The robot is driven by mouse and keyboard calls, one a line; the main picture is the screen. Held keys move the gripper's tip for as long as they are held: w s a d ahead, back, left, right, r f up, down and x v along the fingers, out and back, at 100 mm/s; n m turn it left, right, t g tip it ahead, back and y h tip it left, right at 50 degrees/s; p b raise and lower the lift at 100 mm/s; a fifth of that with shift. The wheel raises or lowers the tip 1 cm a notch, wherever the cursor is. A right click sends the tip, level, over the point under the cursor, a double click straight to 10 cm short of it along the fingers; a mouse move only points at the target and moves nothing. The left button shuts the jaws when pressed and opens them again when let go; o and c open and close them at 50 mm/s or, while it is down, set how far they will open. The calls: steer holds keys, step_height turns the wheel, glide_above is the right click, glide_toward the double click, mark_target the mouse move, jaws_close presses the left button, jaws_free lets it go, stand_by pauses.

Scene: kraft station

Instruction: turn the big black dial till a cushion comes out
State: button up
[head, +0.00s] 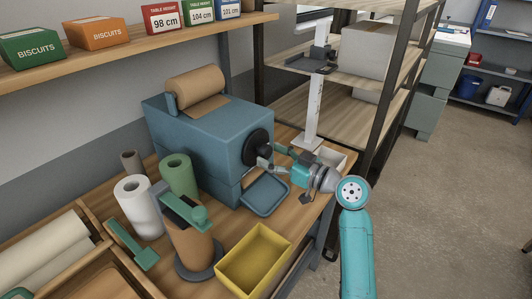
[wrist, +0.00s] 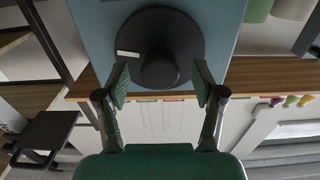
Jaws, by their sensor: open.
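The big black dial (head: 254,147) is on the right-hand face of the blue machine (head: 195,130). A brown paper roll (head: 196,84) lies on top of the machine. In the wrist view the dial (wrist: 160,25) shows as a round disc with a protruding hub and a white mark left of the hub. My gripper (head: 272,157) is at the dial, its fingers open. In the wrist view my gripper (wrist: 161,82) has one finger on each side of the hub, with gaps showing. A blue tray (head: 265,194) below the dial looks empty.
A yellow bin (head: 254,262), a green roll (head: 178,176), a white roll (head: 139,207) and a brown roll on a stand (head: 190,250) crowd the bench in front of the machine. A white post (head: 313,112) and shelving stand behind my gripper.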

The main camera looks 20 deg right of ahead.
steer(key=shift+x, duration=1.15)
steer(key=c, duration=1.1)
steer(key=shift+c, duration=0.2)
